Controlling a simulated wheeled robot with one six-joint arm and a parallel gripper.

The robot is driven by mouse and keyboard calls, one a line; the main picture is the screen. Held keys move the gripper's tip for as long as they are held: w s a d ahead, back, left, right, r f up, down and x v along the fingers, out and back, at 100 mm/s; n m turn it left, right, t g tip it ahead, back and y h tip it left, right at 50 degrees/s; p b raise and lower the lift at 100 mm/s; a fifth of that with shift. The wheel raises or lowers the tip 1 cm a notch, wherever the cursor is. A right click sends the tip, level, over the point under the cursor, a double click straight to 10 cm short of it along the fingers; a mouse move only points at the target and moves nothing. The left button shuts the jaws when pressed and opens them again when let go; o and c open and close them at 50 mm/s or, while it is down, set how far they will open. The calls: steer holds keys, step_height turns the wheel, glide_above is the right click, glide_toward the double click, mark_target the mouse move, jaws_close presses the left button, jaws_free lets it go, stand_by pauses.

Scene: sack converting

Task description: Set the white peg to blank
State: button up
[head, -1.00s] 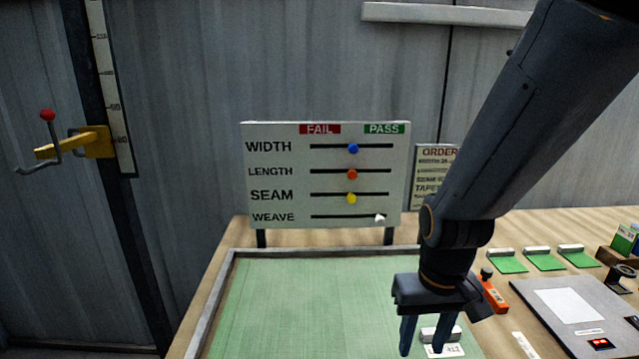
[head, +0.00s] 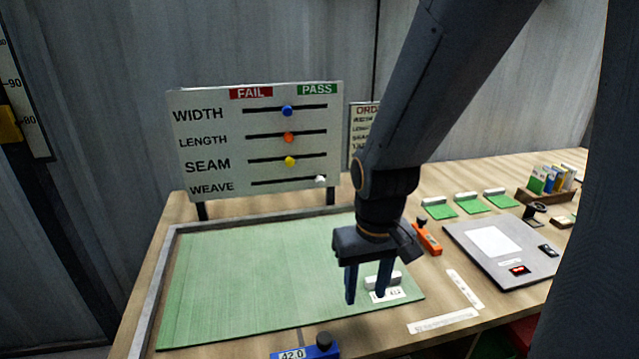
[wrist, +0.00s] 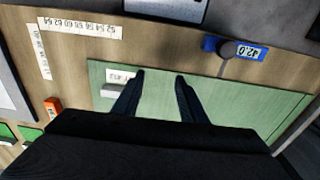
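The inspection board (head: 222,130) stands at the back of the table, with rows WIDTH, LENGTH, SEAM and WEAVE under FAIL and PASS labels. The white peg (head: 320,179) sits near the right end of the WEAVE slot, on the PASS side. The blue peg (head: 287,111), orange peg (head: 288,138) and yellow peg (head: 290,161) sit around the middle of their slots. My gripper (head: 367,298) points down over the green mat (head: 250,280), in front of and below the board. Its fingers are apart and empty, also in the wrist view (wrist: 158,74).
A white block (head: 382,280) with a label lies on the mat by my fingers. A blue gauge reading 42.0 (head: 305,351) is at the front edge. An orange tool (head: 427,238), green cards (head: 438,208) and a grey scale (head: 505,255) are to the right.

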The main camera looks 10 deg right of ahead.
mark_target(321, 182)
stand_by(0.3)
steer(key=w+t, duration=0.2)
steer(key=w, duration=0.4)
steer(key=w+f+t, duration=0.1)
steer(key=w+t, duration=0.2)
steer(key=w, duration=0.3)
steer(key=w+t+b, duration=0.1)
steer(key=w+t, duration=0.1)
steer(key=w, duration=0.4)
steer(key=shift+w+f+t, duration=0.2)
steer(key=shift+f+t, duration=0.05)
steer(key=shift+t, duration=0.15)
steer(key=w+r+t, duration=0.1)
steer(key=w+t, duration=0.3)
steer(key=w, duration=0.1)
steer(key=w+r+t, duration=0.1)
steer(key=w+t, duration=0.1)
steer(key=shift+w+r+t, duration=0.3)
steer(key=shift+w+r+t+p, duration=0.35)
steer(key=shift+w+r+t, duration=0.1)
steer(key=shift+w, duration=0.9)
steer(key=shift+w+r+t+p, duration=0.3)
steer(key=shift+w+t, duration=0.2)
steer(key=shift+w, duration=0.8)
steer(key=shift+w+r+t+p, duration=0.35)
steer(key=shift+w+r+t, duration=0.1)
steer(key=shift+w, duration=0.9)
jaws_close()
